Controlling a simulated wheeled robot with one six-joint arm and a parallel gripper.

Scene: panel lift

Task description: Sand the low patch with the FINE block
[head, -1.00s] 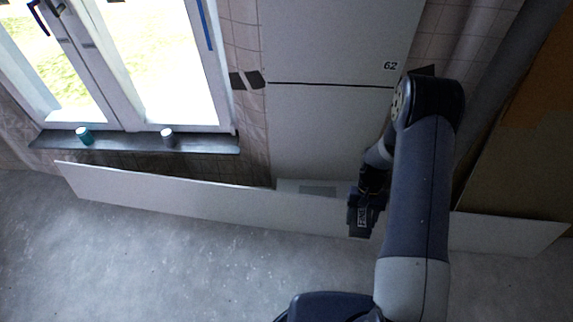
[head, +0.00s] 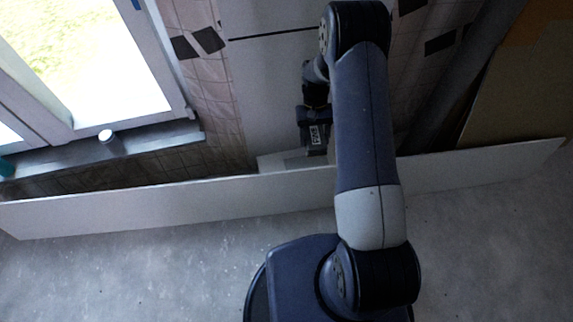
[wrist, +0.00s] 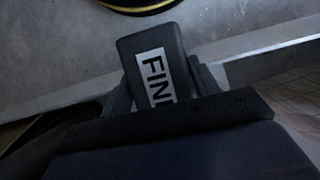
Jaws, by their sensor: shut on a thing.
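My gripper (head: 314,118) is shut on a dark block, the FINE block (wrist: 163,62). Its white label reads "FIN" in the wrist view, with the end cut off. In the head view the block (head: 317,149) hangs low in front of the wall panel (head: 265,85). A grey patch (head: 296,155) shows low on the panel, just left of the block and partly hidden by it and the long board. I cannot tell whether the block touches the patch.
A long white board (head: 150,207) stands on edge along the wall's foot, between my base and the wall. A window sill (head: 150,143) with a small tin (head: 110,143) is at the left. The grey floor (head: 150,275) in front is clear.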

